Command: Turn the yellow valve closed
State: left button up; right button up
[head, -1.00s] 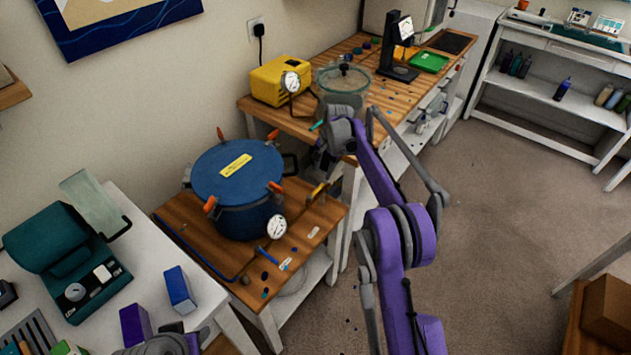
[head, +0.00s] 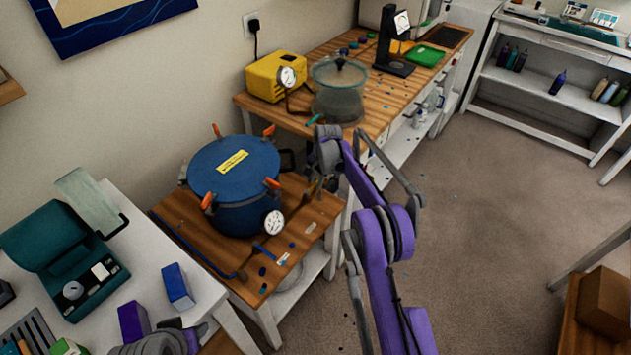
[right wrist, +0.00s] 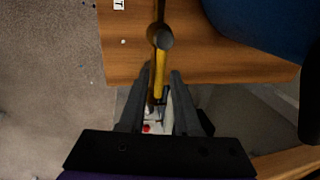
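The yellow valve handle (right wrist: 160,78) hangs from a round grey pivot (right wrist: 160,38) at the edge of the wooden bench. In the head view it is small and partly hidden near my right gripper (head: 313,188), beside the blue pressure pot (head: 235,170). In the right wrist view my right gripper (right wrist: 161,70) has its fingers on both sides of the handle. Gaps show between the fingers and the handle, so it looks open. Only grey and purple parts of my left arm show at the bottom left of the head view; its gripper is not seen.
The pot has orange clamps and a white gauge (head: 273,222), and stands on a low wooden bench (head: 180,220). Behind are a yellow pump (head: 275,75) and a glass chamber (head: 338,95). A teal case (head: 65,240) is at left. Open floor (head: 480,240) lies right.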

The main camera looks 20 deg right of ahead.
grip_shut()
dwell(1.1)
